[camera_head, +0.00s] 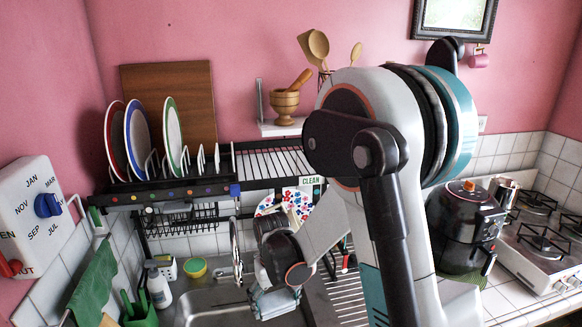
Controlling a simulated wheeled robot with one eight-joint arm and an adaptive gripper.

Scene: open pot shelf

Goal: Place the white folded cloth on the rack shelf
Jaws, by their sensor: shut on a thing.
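My gripper (272,303) hangs low over the sink, below and in front of the rack, and is shut. It is small and partly hidden by my own wrist. A pale patch shows at its tip, but I cannot clearly separate the white folded cloth from the gripper's own light parts. The black rack shelf (245,183) runs along the back wall above the sink. Its left part holds several upright plates (172,135). Its right part is bare white wire slats. My gripper is apart from the shelf.
My arm crosses the middle and hides some of the counter. A patterned plate (297,203) and a CLEAN sign (308,181) are below the shelf. A black air fryer (463,235) stands at right.

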